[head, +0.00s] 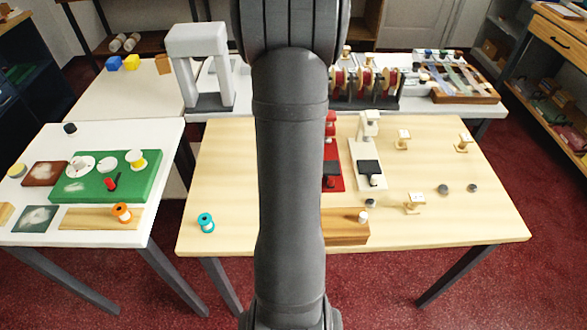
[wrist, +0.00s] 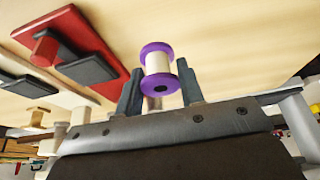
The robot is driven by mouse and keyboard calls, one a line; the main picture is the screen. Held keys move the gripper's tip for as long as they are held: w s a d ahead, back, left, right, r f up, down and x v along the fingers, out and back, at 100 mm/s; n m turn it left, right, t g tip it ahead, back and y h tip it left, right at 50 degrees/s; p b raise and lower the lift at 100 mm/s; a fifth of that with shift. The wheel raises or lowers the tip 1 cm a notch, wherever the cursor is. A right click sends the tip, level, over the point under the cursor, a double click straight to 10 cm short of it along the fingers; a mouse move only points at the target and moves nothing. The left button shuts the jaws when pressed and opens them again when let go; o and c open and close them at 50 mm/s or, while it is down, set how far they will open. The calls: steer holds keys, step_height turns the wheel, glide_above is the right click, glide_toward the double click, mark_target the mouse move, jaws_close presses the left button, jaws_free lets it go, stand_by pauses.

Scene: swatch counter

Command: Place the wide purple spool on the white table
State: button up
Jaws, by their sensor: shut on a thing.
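A wide spool with purple flanges and a pale, cream-white middle (wrist: 158,63) is between the two dark fingers of my gripper (wrist: 160,72) in the wrist view. The gripper is shut on it, with wood-coloured tabletop behind. In the head view my arm hides the gripper and this spool. The white table (head: 150,131) stands at the left in the head view, with several things on it.
The white table holds a green mat (head: 150,191) with spools, a wooden board (head: 85,218) and an orange spool (head: 122,212). The wooden table (head: 230,180) has a teal spool (head: 206,222), a red machine (head: 331,150) and a white machine (head: 368,150). A gap separates the tables.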

steer(key=shift+f, duration=1.75)
steer(key=shift+f, duration=0.1)
steer(key=o, duration=1)
steer(key=shift+c, duration=0.2)
steer(key=v, duration=1.1)
steer(key=shift+o, duration=0.4)
steer(key=shift+s+r, duration=0.2)
steer(key=shift+r, duration=0.4)
